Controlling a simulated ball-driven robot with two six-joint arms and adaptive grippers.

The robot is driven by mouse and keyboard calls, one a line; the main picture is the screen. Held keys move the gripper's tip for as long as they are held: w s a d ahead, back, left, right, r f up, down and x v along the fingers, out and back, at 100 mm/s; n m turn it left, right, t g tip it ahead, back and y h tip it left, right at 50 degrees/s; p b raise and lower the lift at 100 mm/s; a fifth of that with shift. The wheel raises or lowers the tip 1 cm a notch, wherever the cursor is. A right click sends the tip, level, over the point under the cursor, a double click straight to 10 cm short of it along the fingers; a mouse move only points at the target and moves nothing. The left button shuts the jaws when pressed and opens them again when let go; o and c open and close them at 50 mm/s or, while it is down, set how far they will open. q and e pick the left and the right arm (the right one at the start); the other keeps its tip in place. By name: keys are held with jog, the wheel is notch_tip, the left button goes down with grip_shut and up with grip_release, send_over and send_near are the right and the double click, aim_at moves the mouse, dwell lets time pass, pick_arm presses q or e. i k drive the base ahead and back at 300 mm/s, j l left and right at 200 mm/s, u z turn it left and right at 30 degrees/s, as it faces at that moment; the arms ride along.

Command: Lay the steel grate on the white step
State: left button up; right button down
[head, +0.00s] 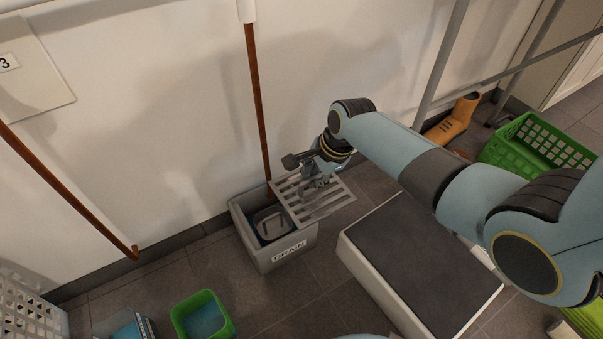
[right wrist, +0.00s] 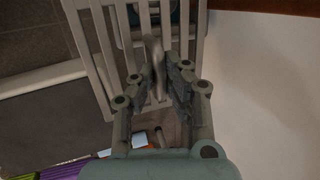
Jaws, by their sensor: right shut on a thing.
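The steel grate (head: 335,203) is a flat, light grey slatted plate with a raised handle. My right gripper (head: 312,188) is shut on the grate's handle. The grate is at the right side of the drain box, partly overlapping its opening; I cannot tell whether it touches the rim. In the right wrist view the grate (right wrist: 92,45) spreads beyond the fingers (right wrist: 158,80). The white step (head: 372,283), with a dark grey top, stands right of the box and apart from the grate. It also shows in the right wrist view (right wrist: 50,76). My left gripper is not in view.
The grey drain box (head: 298,240) is open and holds a grey object (head: 271,222). A brown pole (head: 256,100) rises behind it. A green tub (head: 203,316) stands lower left. A green crate (head: 530,145) and an orange boot (head: 456,119) are right. The step's top is clear.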

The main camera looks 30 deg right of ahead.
aim_at(422, 258)
jog(key=z, duration=0.4)
jog(key=k+l+z, duration=0.1)
jog(key=z, duration=0.3)
jog(key=l+z, duration=0.15)
jog(key=z, duration=0.25)
